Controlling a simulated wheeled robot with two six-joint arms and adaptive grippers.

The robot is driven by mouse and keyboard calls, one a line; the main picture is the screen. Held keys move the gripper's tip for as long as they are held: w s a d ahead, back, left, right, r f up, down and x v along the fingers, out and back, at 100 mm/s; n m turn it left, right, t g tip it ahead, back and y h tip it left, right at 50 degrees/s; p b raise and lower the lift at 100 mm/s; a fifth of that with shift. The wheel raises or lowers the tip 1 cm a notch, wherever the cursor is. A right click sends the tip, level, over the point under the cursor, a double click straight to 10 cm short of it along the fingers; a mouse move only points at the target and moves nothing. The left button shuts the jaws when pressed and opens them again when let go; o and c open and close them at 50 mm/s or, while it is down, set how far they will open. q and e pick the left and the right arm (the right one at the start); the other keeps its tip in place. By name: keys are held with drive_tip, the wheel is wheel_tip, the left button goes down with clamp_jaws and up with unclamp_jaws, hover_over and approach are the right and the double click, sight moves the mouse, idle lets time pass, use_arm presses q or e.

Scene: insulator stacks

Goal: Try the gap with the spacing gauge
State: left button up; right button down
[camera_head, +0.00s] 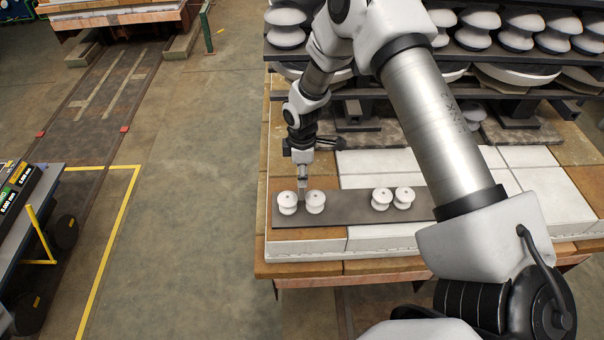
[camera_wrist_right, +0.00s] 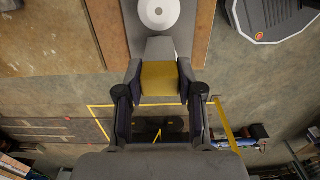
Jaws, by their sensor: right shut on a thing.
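My right gripper (camera_head: 301,160) points down over the left end of a dark grey strip (camera_head: 347,207). It is shut on the spacing gauge (camera_head: 303,187), a thin grey piece. In the wrist view the gauge shows a yellow face (camera_wrist_right: 160,80) between the fingers. The gauge's lower end reaches down at the gap between two white insulators, the left one (camera_head: 287,203) and the right one (camera_head: 315,202). I cannot tell whether it touches either. In the wrist view one white insulator (camera_wrist_right: 159,12) lies just beyond the gauge. My left gripper is out of view.
A second pair of white insulators (camera_head: 381,199) (camera_head: 404,197) stands further right on the strip, close together. A rack of larger insulators (camera_head: 475,28) stands behind the bench. The tiled bench top (camera_head: 375,160) is bare behind the strip. A dark cart (camera_head: 30,205) stands at far left.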

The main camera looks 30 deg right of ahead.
drive_tip(key=shift+r+p, duration=2.1)
drive_tip(key=shift+r, duration=0.9)
drive_tip(key=shift+f, duration=0.1)
